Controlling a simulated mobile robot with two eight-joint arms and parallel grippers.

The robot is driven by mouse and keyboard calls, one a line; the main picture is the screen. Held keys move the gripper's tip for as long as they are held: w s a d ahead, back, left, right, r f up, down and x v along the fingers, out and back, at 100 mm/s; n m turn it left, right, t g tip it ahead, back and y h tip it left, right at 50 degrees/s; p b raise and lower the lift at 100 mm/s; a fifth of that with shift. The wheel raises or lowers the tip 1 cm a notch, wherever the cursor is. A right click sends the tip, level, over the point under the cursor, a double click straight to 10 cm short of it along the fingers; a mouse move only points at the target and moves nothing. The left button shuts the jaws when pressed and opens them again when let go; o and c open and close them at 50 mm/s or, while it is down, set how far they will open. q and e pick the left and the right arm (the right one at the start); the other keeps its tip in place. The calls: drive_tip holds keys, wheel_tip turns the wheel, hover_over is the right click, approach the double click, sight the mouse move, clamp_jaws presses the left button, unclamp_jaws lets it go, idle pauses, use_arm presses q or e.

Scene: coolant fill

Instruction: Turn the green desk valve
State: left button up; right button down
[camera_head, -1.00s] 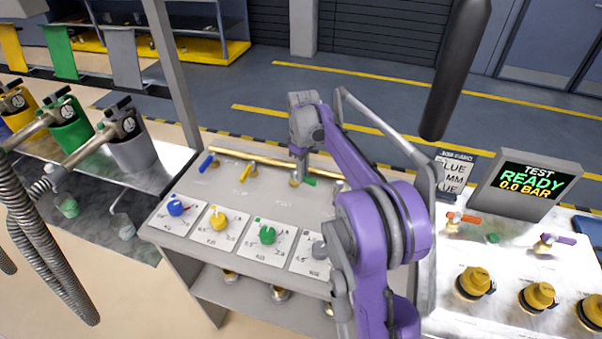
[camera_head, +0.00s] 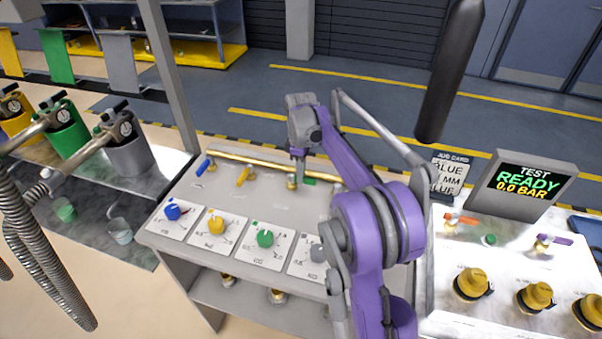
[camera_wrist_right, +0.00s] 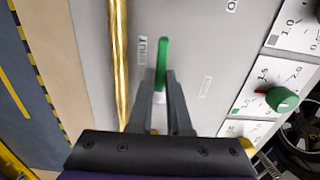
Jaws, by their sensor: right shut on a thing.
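The green desk valve's lever (camera_head: 309,181) shows as a small green piece beside my right gripper (camera_head: 297,172) on the grey desk. In the right wrist view the green lever (camera_wrist_right: 163,52) sits between the fingertips of my right gripper (camera_wrist_right: 161,78), which is shut on it. The lever lies roughly parallel to the brass pipe, close to a label reading SHUT (camera_wrist_right: 141,50). The valve body is mostly hidden by the fingers. My left gripper is not in view.
Blue (camera_head: 203,165) and yellow (camera_head: 243,176) valve levers stand left along the brass pipe (camera_head: 250,158). Blue, yellow and green dials (camera_head: 265,239) line the desk's front. A display (camera_head: 525,184) reads READY, 0.0 BAR. A job card (camera_head: 449,176) stands left of it.

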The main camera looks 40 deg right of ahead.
drive_tip(key=c, duration=0.9)
unclamp_jaws()
drive_tip(key=shift+o, duration=0.2)
drive_tip(key=shift+r, duration=0.1)
wheel_tip(320, 180, up, 11)
drive_tip(key=shift+p, duration=0.35)
